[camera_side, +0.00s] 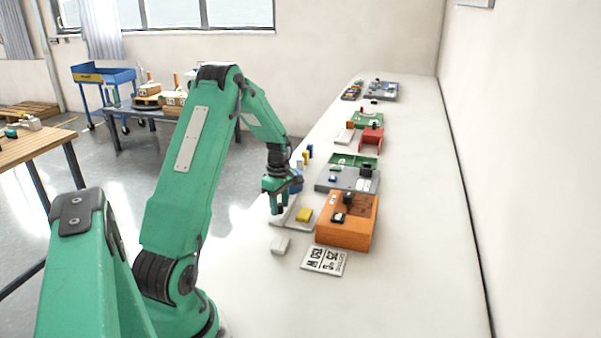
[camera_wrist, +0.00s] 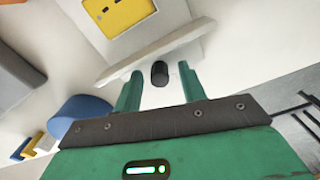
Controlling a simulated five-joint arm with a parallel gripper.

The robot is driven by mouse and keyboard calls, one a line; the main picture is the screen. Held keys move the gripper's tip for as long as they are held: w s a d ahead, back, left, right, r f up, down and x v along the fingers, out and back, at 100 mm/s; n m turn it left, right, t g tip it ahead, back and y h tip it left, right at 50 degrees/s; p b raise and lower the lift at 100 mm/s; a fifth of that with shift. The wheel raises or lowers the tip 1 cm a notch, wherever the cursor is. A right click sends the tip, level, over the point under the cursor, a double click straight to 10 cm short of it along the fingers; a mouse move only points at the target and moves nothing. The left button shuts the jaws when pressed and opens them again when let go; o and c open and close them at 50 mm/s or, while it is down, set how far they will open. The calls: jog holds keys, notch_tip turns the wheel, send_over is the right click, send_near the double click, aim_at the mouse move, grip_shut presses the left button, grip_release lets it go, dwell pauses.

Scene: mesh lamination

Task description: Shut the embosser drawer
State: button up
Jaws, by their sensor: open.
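The embosser is the orange box (camera_side: 343,232) on the bench in the side view. Its pale drawer (camera_side: 291,224) stands open toward the left, with a yellow plate (camera_side: 304,215) inside. In the wrist view the drawer's front panel (camera_wrist: 182,41) runs slantwise, with the yellow plate (camera_wrist: 117,14) behind it. A black knob (camera_wrist: 160,74) sticks out from the front panel. My gripper (camera_side: 278,209) is open at the drawer's front. In the wrist view its fingers (camera_wrist: 160,90) stand apart on either side of the knob; I cannot tell whether they touch the panel.
A blue round container (camera_side: 296,181) stands close behind my gripper. A white block (camera_side: 281,245) and a printed card (camera_side: 325,261) lie in front of the embosser. A grey machine (camera_side: 345,180) stands behind it. The bench is clear to the right.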

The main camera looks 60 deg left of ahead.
aim_at(314, 219)
grip_shut()
jog(key=w+d, duration=0.7)
jog(key=shift+w+d, duration=0.4)
grip_release()
jog(key=shift+a, duration=0.1)
jog(key=shift+s+r, duration=0.1)
jog(key=shift+r, duration=0.05)
